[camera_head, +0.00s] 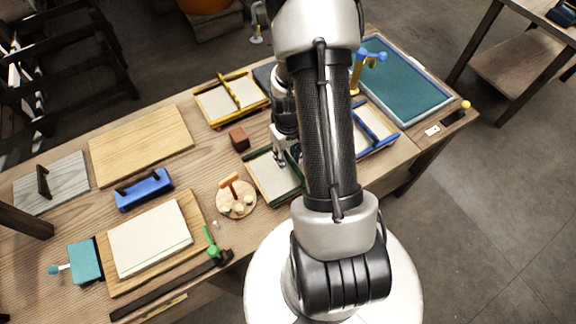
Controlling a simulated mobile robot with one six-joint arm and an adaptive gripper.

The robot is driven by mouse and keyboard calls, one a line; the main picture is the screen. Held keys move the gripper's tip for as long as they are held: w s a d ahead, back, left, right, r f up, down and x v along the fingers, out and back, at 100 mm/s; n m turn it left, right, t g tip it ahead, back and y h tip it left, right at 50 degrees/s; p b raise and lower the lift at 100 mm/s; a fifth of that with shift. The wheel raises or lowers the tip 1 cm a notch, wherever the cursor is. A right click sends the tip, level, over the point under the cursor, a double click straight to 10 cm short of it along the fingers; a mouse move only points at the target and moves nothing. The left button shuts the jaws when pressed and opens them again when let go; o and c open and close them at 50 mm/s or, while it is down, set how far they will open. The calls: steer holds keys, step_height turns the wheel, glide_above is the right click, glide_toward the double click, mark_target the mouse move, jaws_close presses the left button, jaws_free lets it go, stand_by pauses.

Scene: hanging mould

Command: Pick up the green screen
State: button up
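The green screen (268,178) is a small green-framed panel with a pale mesh. It lies on the wooden table just left of my arm. My arm covers part of its right side. My gripper (284,156) points down over the screen's upper right part, close to its dark green crossbar. The fingertips are small and partly hidden, so I cannot tell whether they are open, shut, or touching the bar.
A yellow-framed screen (229,98) lies behind, and a blue-framed screen (374,128) lies to the right, partly behind my arm. A brown block (239,138) and a round wooden piece with pegs (237,198) sit to the left. A teal-filled tray (400,82) is at the back right.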

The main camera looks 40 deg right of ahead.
jaws_close()
stand_by(0.4)
steer(key=shift+r, duration=0.1)
